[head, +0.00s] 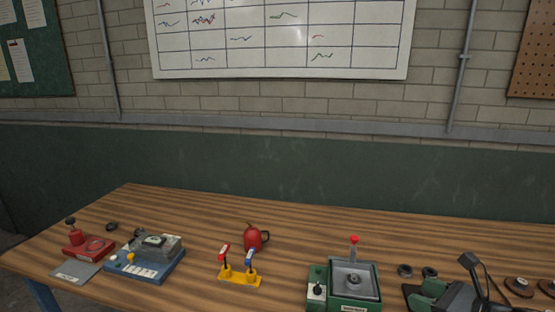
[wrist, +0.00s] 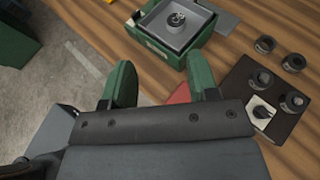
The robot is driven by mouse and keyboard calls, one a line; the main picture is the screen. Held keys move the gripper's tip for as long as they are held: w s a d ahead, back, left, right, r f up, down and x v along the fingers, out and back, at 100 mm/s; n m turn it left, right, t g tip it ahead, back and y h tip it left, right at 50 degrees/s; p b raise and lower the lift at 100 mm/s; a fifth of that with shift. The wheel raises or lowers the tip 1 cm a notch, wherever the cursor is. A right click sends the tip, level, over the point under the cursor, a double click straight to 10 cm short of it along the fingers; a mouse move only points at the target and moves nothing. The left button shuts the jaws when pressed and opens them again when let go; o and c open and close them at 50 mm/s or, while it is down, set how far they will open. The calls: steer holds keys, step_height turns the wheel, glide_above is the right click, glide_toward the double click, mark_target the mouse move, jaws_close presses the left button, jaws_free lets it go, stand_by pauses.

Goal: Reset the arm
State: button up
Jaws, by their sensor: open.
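My gripper (wrist: 162,82) shows in the wrist view with its two green fingers spread apart. Bare table and part of a red object (wrist: 179,94) show beyond the gap; nothing is held. In the head view my gripper (head: 426,296) is low at the right, over the wooden table (head: 330,228), just right of a green box (head: 356,305) with a grey tray and a red-tipped lever. The green box also shows in the wrist view (wrist: 160,48), ahead of the fingers and apart from them. The bottom edge cuts off part of my arm in the head view.
A dark panel (wrist: 238,97) with several round knobs lies right of my gripper in the wrist view. A yellow base with levers (head: 240,279), a red kettle-like object (head: 253,237), a blue device (head: 150,262) and a red device (head: 88,246) stand further left. The table's back strip is clear.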

steer(key=s+a+f+n+g+h, duration=0.45)
steer(key=f+n+g, duration=0.3)
steer(key=n, duration=0.75)
steer(key=a+r+n+h, duration=0.3)
steer(key=a+n, duration=0.7)
steer(key=n, duration=0.4)
steer(key=shift+a+r, duration=0.35)
steer(key=shift+r, duration=0.05)
